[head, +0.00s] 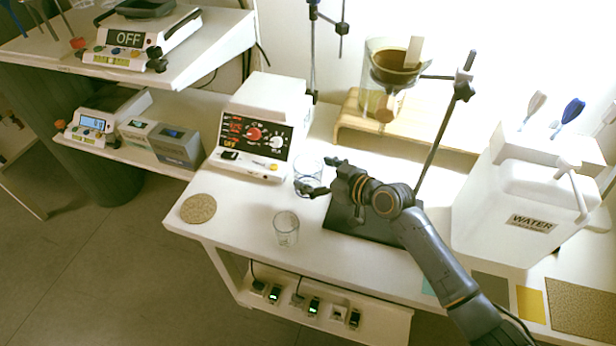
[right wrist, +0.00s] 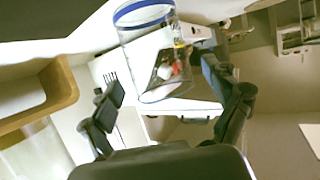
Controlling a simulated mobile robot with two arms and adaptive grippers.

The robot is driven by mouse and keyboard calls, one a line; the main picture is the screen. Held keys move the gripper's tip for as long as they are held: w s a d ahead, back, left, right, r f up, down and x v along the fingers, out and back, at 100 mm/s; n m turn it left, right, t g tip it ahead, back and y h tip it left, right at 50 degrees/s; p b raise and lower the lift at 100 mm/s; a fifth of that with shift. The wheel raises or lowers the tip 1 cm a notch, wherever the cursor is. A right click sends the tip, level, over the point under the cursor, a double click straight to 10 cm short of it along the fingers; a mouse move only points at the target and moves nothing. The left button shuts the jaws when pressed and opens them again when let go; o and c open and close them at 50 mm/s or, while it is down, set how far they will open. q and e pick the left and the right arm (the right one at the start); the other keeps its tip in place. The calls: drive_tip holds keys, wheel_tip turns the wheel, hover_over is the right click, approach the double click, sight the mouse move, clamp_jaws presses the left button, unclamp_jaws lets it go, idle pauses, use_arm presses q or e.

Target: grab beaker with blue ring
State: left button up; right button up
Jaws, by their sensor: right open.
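The beaker with the blue ring (head: 307,170) is clear glass and stands on the white table, in front of the white device with a lit panel. In the right wrist view the beaker (right wrist: 146,52) shows its blue rim at the top and lies ahead, between the two fingers. My right gripper (head: 319,177) is open, at the beaker's right side, with its fingers pointing towards it. It also shows in the right wrist view (right wrist: 162,76). I cannot tell whether the fingers touch the glass. My left gripper is not in view.
A plain clear beaker (head: 286,229) stands closer to the front edge. A round cork mat (head: 198,208) lies at the left corner. The white device (head: 262,128) is behind the beaker. A dark stand base with a rod (head: 432,150) and a water canister (head: 520,215) are on the right.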

drive_tip(key=x, duration=0.3)
drive_tip(key=shift+r, duration=0.1)
drive_tip(key=c, duration=1.3)
